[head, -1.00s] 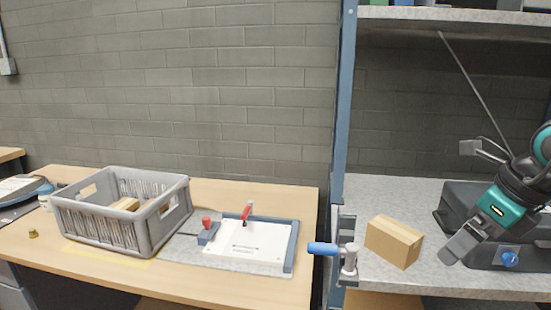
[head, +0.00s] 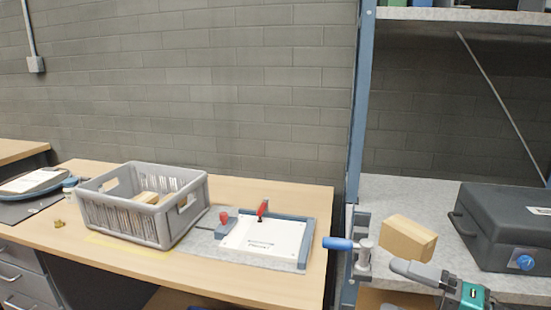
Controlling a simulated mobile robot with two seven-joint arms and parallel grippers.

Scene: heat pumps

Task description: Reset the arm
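One of my arms, teal and dark grey, shows only in part at the bottom right of the head view. The visible grey finger of my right gripper (head: 438,278) is just in front of a wooden block (head: 408,238) on the grey shelf; I cannot tell whether they touch. The rest of this gripper is cut off or hidden, so its opening does not show. My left gripper is not in view.
A grey crate (head: 120,214) with wooden blocks stands on the wooden table (head: 215,274). Beside it lies a white plate fixture (head: 265,238) with red clamps. A blue-handled clamp (head: 340,243) sits on the shelf post. A dark case (head: 500,225) stands at right.

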